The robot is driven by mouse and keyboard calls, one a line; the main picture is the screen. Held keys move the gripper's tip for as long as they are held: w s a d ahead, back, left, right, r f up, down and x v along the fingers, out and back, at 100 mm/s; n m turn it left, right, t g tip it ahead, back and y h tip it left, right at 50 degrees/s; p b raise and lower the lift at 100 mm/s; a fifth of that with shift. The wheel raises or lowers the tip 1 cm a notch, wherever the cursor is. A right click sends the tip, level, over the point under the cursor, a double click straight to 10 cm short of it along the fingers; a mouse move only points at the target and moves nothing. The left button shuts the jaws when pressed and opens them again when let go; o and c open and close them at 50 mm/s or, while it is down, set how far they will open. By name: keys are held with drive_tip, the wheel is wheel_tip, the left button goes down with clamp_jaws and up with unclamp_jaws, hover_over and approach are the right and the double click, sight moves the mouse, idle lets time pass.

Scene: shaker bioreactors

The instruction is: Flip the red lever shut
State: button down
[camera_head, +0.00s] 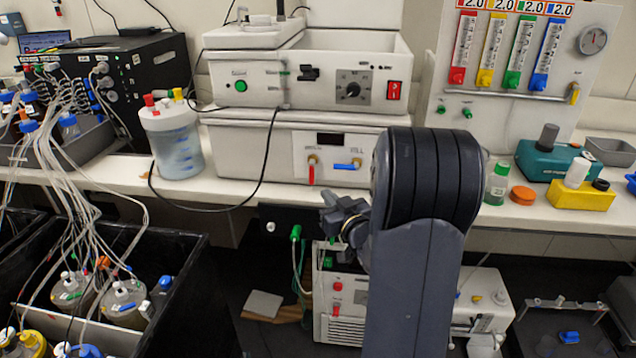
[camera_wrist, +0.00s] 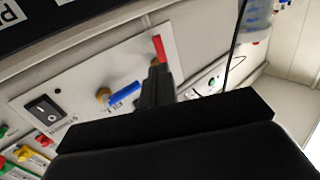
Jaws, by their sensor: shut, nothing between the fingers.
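The red lever (camera_head: 311,174) hangs straight down from a brass valve on the white front panel of the lower box unit. In the wrist view the red lever (camera_wrist: 160,48) shows just past the tips of my gripper (camera_wrist: 156,72). I cannot tell whether they touch. In the head view my gripper (camera_head: 332,203) is below and slightly right of the red lever, and its fingers are together with nothing between them. A blue lever (camera_head: 347,165) lies sideways on its own valve to the right; it also shows beside my fingers in the wrist view (camera_wrist: 124,101).
A second white unit with a red switch (camera_head: 393,91) sits on top. A blue-tinted carboy (camera_head: 175,140) stands left of the panel. A black cable (camera_head: 262,165) loops down past the unit. A green-capped bottle (camera_head: 497,183) stands on the bench (camera_head: 225,193) to the right.

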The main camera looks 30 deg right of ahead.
sight(313, 178)
drive_tip(key=w+p, duration=0.1)
drive_tip(key=w, duration=0.5)
drive_tip(key=shift+w, duration=0.25)
